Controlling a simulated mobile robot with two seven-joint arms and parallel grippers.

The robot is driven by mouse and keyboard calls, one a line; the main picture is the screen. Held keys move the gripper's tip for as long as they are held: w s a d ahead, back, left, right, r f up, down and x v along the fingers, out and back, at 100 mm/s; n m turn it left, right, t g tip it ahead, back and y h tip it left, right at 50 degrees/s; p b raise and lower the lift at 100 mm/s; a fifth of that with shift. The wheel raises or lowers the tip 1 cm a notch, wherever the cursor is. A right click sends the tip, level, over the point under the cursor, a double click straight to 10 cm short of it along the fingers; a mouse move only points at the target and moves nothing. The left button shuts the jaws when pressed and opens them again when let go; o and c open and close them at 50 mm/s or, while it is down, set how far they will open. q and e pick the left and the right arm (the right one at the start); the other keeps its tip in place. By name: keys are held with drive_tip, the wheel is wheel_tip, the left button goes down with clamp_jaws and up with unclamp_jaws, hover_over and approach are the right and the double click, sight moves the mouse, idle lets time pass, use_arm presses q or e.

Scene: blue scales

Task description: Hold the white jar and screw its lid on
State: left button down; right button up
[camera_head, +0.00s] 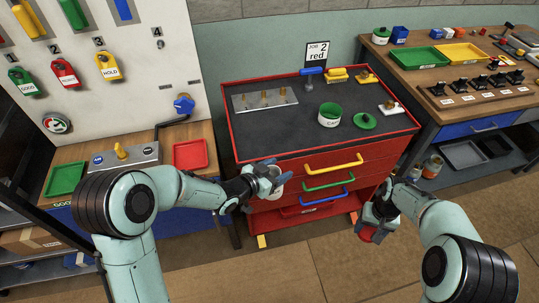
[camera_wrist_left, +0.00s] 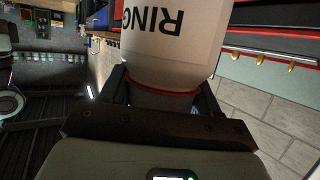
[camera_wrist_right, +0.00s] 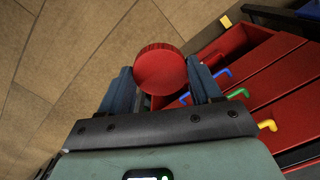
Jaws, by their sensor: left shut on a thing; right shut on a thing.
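The white jar (camera_wrist_left: 165,35) fills the top of the left wrist view, with upside-down "RING" lettering and a red band at the end between the fingers. My left gripper (camera_wrist_left: 162,92) is shut on it. In the head view this jar (camera_head: 275,191) is largely hidden by my left gripper (camera_head: 268,175), in front of the red cart. The red lid (camera_wrist_right: 160,69) is round with a ribbed rim. My right gripper (camera_wrist_right: 163,90) is shut on it. In the head view the lid (camera_head: 371,235) hangs below my right gripper (camera_head: 376,217), well right of the jar and apart from it.
The red cart (camera_head: 400,125) has yellow, green and blue drawer handles. On its dark top stand a green-and-white jar (camera_head: 329,121), a green lid (camera_head: 365,121) and a metal plate with pegs (camera_head: 264,99). Floor space (camera_head: 330,270) between my arms is clear.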

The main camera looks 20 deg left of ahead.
use_arm(q)
drive_tip(key=d+f+m+g+h, duration=0.4)
drive_tip(key=d+f+m+h, duration=0.1)
drive_tip(key=d+f, duration=0.3)
drive_tip(key=shift+d+f+m+g, duration=0.2)
drive_tip(key=shift+d+m+g, duration=0.2)
drive_tip(key=shift+d, duration=0.5)
